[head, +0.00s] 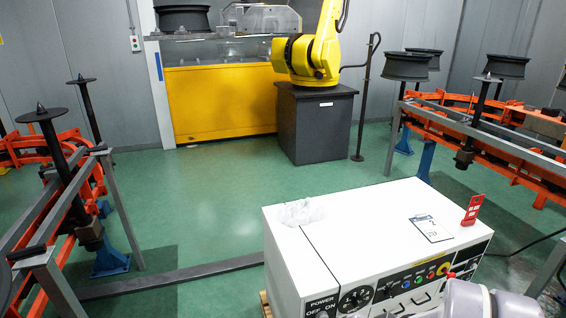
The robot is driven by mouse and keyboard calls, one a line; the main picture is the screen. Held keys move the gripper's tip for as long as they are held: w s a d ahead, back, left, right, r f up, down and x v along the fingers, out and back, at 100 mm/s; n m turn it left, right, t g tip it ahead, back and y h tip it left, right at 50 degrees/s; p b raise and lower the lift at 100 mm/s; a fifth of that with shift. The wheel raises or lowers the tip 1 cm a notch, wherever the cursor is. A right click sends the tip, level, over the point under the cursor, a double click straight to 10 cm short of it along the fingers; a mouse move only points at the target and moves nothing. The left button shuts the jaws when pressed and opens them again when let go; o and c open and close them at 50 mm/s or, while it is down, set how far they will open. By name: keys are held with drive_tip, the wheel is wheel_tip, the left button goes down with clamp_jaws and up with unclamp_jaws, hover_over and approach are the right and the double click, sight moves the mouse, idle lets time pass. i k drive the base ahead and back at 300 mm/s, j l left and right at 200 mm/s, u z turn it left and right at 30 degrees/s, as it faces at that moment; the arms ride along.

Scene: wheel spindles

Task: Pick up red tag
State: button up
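The red tag (473,210) stands upright at the right edge of the top of a white control cabinet (350,238). It is a small red plate with pale markings on its face. Grey rounded parts at the bottom right, in front of the cabinet, look like links of my arm. My gripper's fingers do not show, so I cannot see whether they are open or shut. Nothing is seen touching the tag.
A clipboard with paper (431,228) lies left of the tag, and a crumpled clear plastic bag (298,212) lies at the cabinet's left. The cabinet front has knobs and coloured buttons. Orange conveyors (480,130) with spindles stand either side. Green floor (210,200) is open behind the cabinet.

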sight(472, 210)
drive_tip(key=i+l+u, duration=0.2)
drive_tip(key=l, duration=0.6)
drive_tip(key=i+l+u, duration=0.15)
drive_tip(key=l, duration=0.7)
drive_tip(key=i+l+u, duration=0.2)
drive_tip(key=l, duration=0.65)
drive_tip(key=l+u, duration=0.15)
drive_tip(key=l, duration=0.7)
